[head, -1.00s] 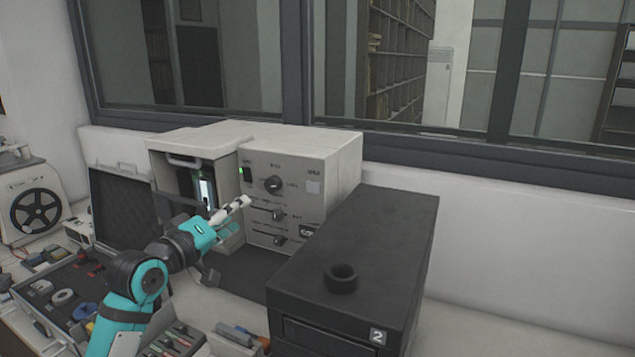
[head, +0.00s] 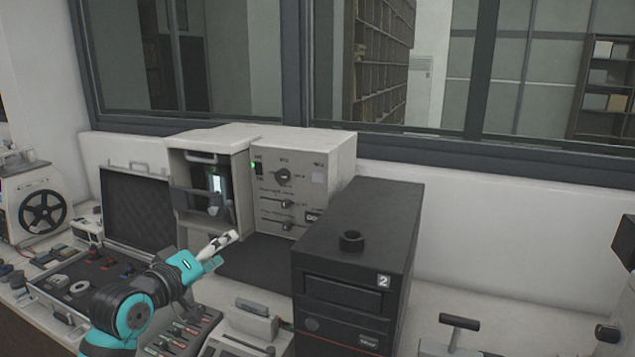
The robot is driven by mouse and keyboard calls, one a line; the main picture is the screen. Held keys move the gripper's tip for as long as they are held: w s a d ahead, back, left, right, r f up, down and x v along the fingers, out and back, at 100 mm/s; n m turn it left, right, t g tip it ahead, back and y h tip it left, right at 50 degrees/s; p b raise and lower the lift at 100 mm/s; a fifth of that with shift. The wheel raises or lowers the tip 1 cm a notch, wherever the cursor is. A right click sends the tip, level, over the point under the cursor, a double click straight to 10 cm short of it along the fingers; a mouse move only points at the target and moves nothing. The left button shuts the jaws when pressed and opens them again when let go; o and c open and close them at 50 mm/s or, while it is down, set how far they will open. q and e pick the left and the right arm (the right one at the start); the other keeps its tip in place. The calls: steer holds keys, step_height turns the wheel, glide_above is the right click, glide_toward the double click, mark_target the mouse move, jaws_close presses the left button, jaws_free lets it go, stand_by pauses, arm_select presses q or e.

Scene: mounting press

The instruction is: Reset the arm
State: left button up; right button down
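My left arm comes in from the lower left, teal and black. Its gripper (head: 216,252) is over the bench, in front of the white press unit (head: 330,154) and apart from it. A white finger-like part with dark bands points up and right at its end. I cannot tell whether the fingers are open or shut, and I see no object clearly held. The press unit has an open bay (head: 232,206) on its left, with a lit part inside, and a knob panel with a green light on its right. My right gripper is not clearly visible.
A black box labelled 2 (head: 388,235) stands right of the press, with a dark ring (head: 351,241) on top. An open black case (head: 139,215) and a tray of small parts are at left. A lever device (head: 459,322) stands at lower right.

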arm_select(q)
steer(key=s+d+f+m+g+y, duration=0.1)
steer(key=s+f+m+g, duration=0.15)
steer(key=s+f, duration=0.65)
steer(key=s+d+f+m+g+y, duration=0.1)
steer(key=s+f+g+y, duration=0.15)
steer(key=s+f, duration=0.7)
steer(key=s+a+f+m+g+y, duration=0.15)
steer(key=s+f+g, duration=0.25)
steer(key=s+f, duration=0.45)
steer(key=s+a+f+m+g+y, duration=0.1)
steer(key=s+a+f+m+g, duration=0.15)
steer(key=s+f, duration=0.65)
steer(key=s+d+f+g+b, duration=0.1)
steer(key=s+f, duration=0.1)
steer(key=f, duration=1)
steer(key=s+f+g+b, duration=0.1)
steer(key=s+f, duration=0.2)
steer(key=f, duration=0.9)
steer(key=s+a+f+g+b, duration=0.1)
steer(key=s+a+f, duration=0.2)
steer(key=s+f, duration=1.3)
step_height(320, 180, down, 2)
steer(key=shift+s+f, duration=0.15)
steer(key=shift+s, duration=0.05)
arm_select(e)
steer(key=f, duration=0.3)
steer(key=shift+s+d+f, duration=0.2)
steer(key=shift+s, duration=0.05)
